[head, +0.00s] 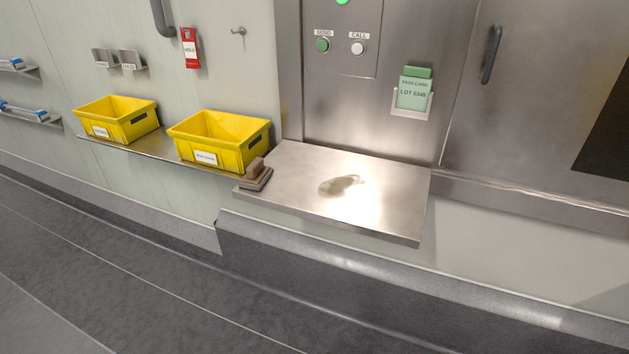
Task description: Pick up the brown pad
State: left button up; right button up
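The brown pad (256,174) is a small block with a raised grip on top. It sits at the left end of the steel shelf (390,212), close to the right yellow bin. A dull, dark smudge (341,185) lies on the shiny shelf top to the right of the pad. Neither of my grippers shows in the head view.
Two yellow bins, one left (117,120) and one right (219,141), stand on a narrow ledge left of the shelf. A green card (413,92) sits in a holder on the steel wall above. A grey ledge (330,283) runs below the shelf.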

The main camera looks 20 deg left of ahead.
aim_at(257, 174)
jog(key=i+j+z, duration=0.15)
jog(key=j+z, duration=0.15)
jog(key=j, duration=0.55)
jog(key=j+z, duration=0.25)
jog(key=j, duration=0.55)
jog(key=j+z, duration=0.3)
jog(key=j, duration=0.6)
jog(key=k+j+z, duration=0.1)
jog(key=j+z, duration=0.2)
jog(key=j, duration=0.55)
